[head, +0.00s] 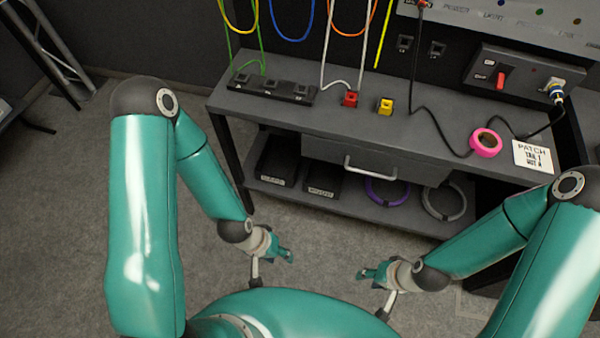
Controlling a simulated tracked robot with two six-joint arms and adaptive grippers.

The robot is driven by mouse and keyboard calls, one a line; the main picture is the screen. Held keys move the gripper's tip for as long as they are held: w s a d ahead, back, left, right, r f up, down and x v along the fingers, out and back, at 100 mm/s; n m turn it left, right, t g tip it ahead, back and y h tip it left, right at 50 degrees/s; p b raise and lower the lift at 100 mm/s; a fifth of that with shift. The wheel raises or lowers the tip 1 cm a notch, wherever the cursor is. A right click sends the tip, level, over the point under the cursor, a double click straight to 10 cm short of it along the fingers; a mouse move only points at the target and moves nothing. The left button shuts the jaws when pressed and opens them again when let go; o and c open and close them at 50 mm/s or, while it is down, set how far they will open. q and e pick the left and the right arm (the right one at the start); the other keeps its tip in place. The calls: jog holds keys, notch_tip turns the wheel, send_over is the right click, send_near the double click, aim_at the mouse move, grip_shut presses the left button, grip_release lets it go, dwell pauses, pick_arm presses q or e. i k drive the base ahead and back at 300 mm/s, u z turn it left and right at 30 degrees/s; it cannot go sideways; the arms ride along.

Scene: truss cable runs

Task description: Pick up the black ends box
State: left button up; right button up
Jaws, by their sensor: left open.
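Two black open boxes with small white labels stand side by side on the lower shelf of the bench: a left box (277,158) and a right box (322,181). Their labels are too small to read surely, so I cannot tell which is the ends box. My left gripper (286,254) is open and empty, low in front of the bench and below the boxes in the picture. My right gripper (366,275) is to its right, apart from everything; its finger opening is too small to judge.
The grey bench (225,101) has a drawer with a handle (370,170) above the lower shelf. Purple (387,192) and grey (443,203) cable coils lie right of the boxes. Pink tape (486,142) and a note card (533,157) lie on top. The floor in front is clear.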

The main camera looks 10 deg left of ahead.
aim_at(321, 178)
jog(key=z, duration=0.7)
jog(key=k, duration=0.8)
jog(key=u, duration=0.7)
jog(key=i, duration=1)
jog(key=z, duration=0.05)
